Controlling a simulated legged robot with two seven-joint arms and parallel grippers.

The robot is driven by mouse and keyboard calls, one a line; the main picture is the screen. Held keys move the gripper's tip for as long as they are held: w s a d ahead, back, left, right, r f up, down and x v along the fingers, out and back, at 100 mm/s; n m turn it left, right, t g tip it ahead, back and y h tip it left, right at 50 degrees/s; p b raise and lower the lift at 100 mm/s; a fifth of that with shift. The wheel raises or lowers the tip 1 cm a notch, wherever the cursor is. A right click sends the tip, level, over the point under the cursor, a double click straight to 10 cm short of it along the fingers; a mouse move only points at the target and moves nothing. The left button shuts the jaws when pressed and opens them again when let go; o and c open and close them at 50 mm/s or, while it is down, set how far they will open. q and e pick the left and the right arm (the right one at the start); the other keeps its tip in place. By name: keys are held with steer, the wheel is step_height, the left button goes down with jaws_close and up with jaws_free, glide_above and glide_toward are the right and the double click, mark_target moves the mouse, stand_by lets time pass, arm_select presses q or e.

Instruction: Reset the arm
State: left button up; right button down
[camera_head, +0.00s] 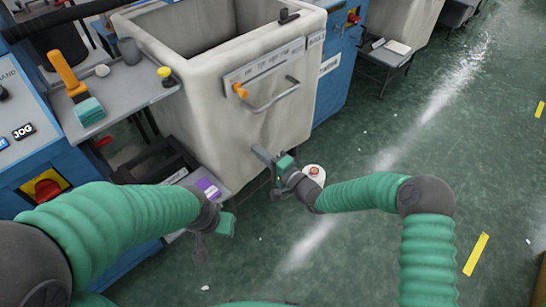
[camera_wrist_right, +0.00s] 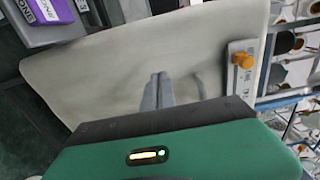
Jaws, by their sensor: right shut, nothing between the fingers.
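My right arm, in a green ribbed sleeve, comes in from the right in the head view. My right gripper (camera_head: 262,155) is in front of the large off-white bin (camera_head: 215,105), below its metal handle (camera_head: 272,97). In the right wrist view the grey fingers of this gripper (camera_wrist_right: 157,88) are together and empty, with the bin's pale wall (camera_wrist_right: 100,72) behind them. My left arm comes in from the left. My left gripper (camera_head: 198,252) hangs low, pointing down, left of the right one; its finger gap is unclear.
An orange knob (camera_head: 240,91) sits on the bin's front; it also shows in the right wrist view (camera_wrist_right: 243,60). A purple-labelled box (camera_head: 208,188) lies low beside the bin. A grey shelf (camera_head: 125,95) holds small items. Green floor is open on the right.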

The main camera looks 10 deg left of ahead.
steer(key=s+d+f+n+g+h, duration=0.15)
steer(key=s+d+n+h, duration=0.35)
steer(key=d, duration=0.7)
steer(key=s+d+f+n+g+h, duration=0.15)
steer(key=s+d+h, duration=0.25)
steer(key=d+h, duration=0.5)
steer(key=s+d+r+g, duration=0.3)
steer(key=s+d+g, duration=0.1)
steer(key=s+d, duration=1)
arm_select(q)
steer(key=w+p+v, duration=0.2)
steer(key=p+v, duration=1)
steer(key=w+r+p+v, duration=0.1)
steer(key=w+p+v, duration=0.2)
steer(key=p+v, duration=0.9)
steer(key=shift+a+r, duration=0.15)
steer(key=shift+a, duration=0.05)
arm_select(e)
steer(key=s+r, duration=0.2)
steer(key=r, duration=1)
steer(key=s+r+g, duration=0.1)
steer(key=r, duration=1.1)
steer(key=shift+s+a+n+h, duration=0.3)
steer(key=shift+s+a+n, duration=0.05)
steer(key=shift+a, duration=0.05)
